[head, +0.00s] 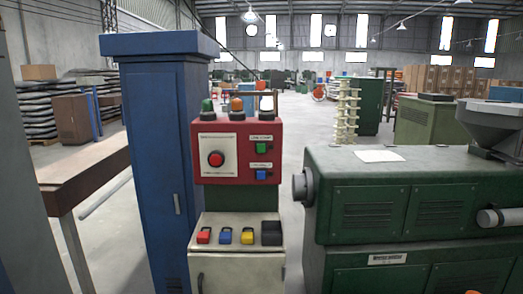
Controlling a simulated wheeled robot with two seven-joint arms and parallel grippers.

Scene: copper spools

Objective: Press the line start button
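A red control box (240,128) faces me on a pedestal, left of the picture's middle. Its upper right holds a green button (262,149) under a small label that seems to read "LINE START". A blue button (262,175) sits below it under another label, too small to read. A large round red button (216,159) sits on a white plate at the left of the box. Nothing covers the buttons. Neither of my grippers is in view.
Green, orange and lit white lamps (237,104) top the box. A tall blue cabinet (156,160) stands close left, a green machine (400,200) close right with a round knob (300,187) jutting towards the pedestal.

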